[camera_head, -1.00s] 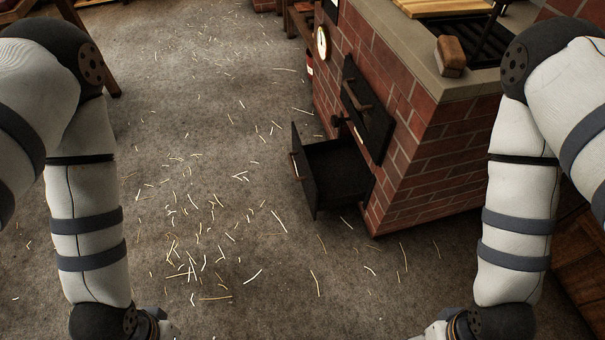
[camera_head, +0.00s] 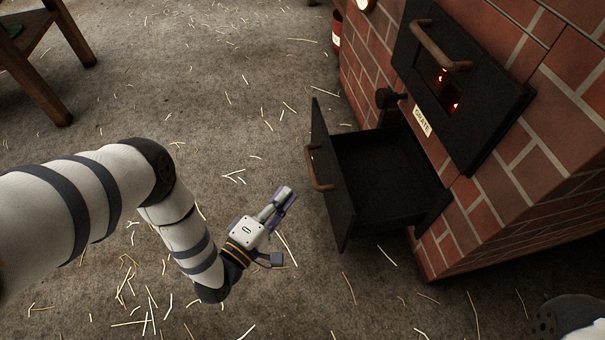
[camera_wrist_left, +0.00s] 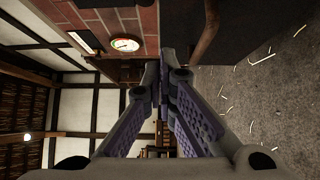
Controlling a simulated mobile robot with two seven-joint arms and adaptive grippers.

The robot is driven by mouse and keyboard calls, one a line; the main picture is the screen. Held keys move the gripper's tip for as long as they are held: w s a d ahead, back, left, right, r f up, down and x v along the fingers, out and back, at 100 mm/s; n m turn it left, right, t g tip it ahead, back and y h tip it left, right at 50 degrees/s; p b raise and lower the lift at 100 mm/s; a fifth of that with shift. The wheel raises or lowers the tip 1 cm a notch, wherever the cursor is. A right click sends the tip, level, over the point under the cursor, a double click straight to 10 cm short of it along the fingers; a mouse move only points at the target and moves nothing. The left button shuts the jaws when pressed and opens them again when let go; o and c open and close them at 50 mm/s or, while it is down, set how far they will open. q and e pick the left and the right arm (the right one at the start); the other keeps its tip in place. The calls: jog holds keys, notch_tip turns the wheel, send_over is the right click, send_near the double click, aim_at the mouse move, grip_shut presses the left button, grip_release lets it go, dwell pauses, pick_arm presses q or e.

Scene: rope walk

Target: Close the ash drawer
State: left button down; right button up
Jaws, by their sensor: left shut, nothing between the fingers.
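The black ash drawer (camera_head: 385,175) is pulled out of the brick stove, low near the floor. Its front panel (camera_head: 331,205) carries a brown bar handle (camera_head: 318,168) facing left. The inside of the drawer looks dark and empty. My left gripper (camera_head: 286,196) is shut and empty, a little left of the drawer front and apart from it. In the left wrist view the shut fingers (camera_wrist_left: 164,80) point ahead, with the drawer handle (camera_wrist_left: 206,35) close by at the upper right. My right gripper is out of view; only a bit of my right arm shows at the bottom right corner.
The brick stove (camera_head: 520,190) stands on the right, with a black grate door (camera_head: 460,85) above the drawer and a dark knob (camera_head: 385,97) beside it. A red cylinder (camera_head: 337,32) stands behind. A wooden stool (camera_head: 45,60) is at upper left. Straw litters the otherwise clear floor (camera_head: 215,90).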

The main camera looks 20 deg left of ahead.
pick_arm(q)
jog(key=shift+w+d+b, duration=0.45)
jog(key=shift+w+d, duration=0.35)
jog(key=shift+w, duration=0.85)
jog(key=shift+w+d+b, duration=0.5)
jog(key=shift+w+d, duration=0.35)
jog(key=shift+w, duration=0.8)
jog(key=shift+w+d+b, duration=0.45)
jog(key=shift+w+d, duration=0.35)
jog(key=shift+w, duration=0.85)
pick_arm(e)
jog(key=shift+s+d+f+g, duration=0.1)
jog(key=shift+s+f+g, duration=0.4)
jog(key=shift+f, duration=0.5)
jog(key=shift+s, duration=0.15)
